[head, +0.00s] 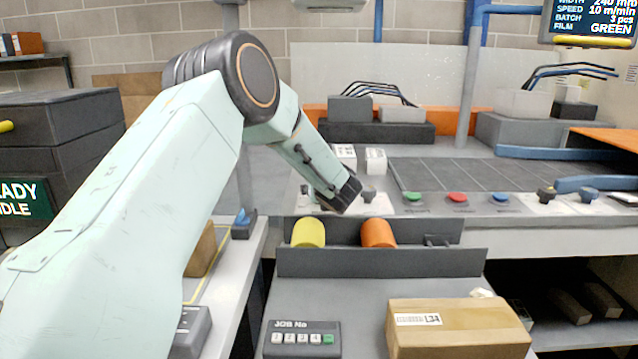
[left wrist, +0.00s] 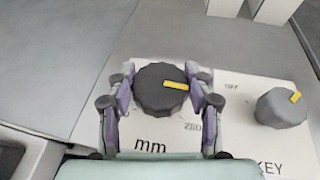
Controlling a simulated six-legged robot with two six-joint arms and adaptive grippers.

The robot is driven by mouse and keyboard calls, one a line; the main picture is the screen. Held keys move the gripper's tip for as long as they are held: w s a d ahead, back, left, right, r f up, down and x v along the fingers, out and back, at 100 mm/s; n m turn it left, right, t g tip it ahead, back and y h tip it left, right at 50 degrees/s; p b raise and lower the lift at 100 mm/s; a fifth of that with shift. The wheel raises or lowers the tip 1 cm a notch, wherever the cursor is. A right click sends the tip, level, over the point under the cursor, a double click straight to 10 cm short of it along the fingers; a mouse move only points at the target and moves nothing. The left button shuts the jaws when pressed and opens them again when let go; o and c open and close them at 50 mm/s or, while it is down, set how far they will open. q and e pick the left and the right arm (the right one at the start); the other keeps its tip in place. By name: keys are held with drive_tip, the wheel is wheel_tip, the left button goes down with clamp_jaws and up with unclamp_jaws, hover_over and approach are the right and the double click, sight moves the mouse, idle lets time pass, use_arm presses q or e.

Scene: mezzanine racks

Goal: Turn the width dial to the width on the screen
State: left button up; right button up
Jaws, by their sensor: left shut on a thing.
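The width dial (left wrist: 150,92) is a dark grey faceted knob with a yellow pointer mark. The mark points to the right in the left wrist view. It sits on a white plate printed "mm"; a number at its lower right is partly covered. My left gripper (left wrist: 160,86) is shut on the dial, one finger on each side. In the head view my left wrist hides most of the dial. The screen (head: 592,22) at the top right reads width 240 mm, speed 10 m/min, batch 3 pcs, film GREEN. My right gripper is not in view.
A second grey dial (left wrist: 282,108) stands close to the right. Further along the panel are green (head: 412,196), red (head: 457,197) and blue (head: 500,198) buttons. Yellow (head: 308,233) and orange (head: 378,233) rolls lie in a front rack. A cardboard box (head: 460,330) is nearer.

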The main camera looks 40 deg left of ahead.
use_arm(q)
drive_tip(key=shift+d+n+g+y+p, duration=0.15)
drive_tip(key=shift+n+g+y+p, duration=0.35)
drive_tip(key=shift+n+g+p, duration=0.45)
drive_tip(key=shift+n+g+y+p, duration=0.45)
drive_tip(key=shift+n+g, duration=0.3)
drive_tip(key=shift+g, duration=0.1)
drive_tip(key=shift+f+n+g, duration=0.1)
drive_tip(key=shift+n+g, duration=0.7)
drive_tip(key=shift+g, duration=0.1)
drive_tip(key=shift+n+g+y, duration=0.25)
drive_tip(key=shift+n+g, duration=0.15)
drive_tip(key=shift+g, duration=0.1)
drive_tip(key=shift+n+g, duration=0.4)
drive_tip(key=o, duration=1.2)
drive_tip(key=shift+c, duration=0.2)
